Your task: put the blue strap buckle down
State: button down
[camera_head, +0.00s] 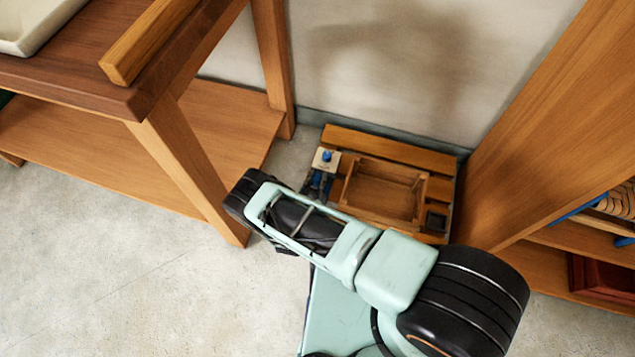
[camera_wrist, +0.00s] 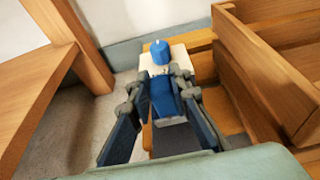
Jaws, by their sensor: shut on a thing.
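In the head view my gripper (camera_head: 318,184) shows small beyond my arm, just below a cream block (camera_head: 324,164) with a blue knob (camera_head: 326,155). The cream block also shows in the wrist view (camera_wrist: 178,56), just past the fingertips. I cannot tell whether the buckle touches the wood or the block.
A wooden bench (camera_head: 180,150) stands at left and a tall wooden shelf (camera_head: 545,130) at right. Bare floor lies in front.

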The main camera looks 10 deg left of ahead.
jog(key=shift+f+b, duration=0.3)
jog(key=shift+f, duration=0.85)
jog(key=shift+f, duration=0.2)
jog(key=c, duration=1.8)
grip_release()
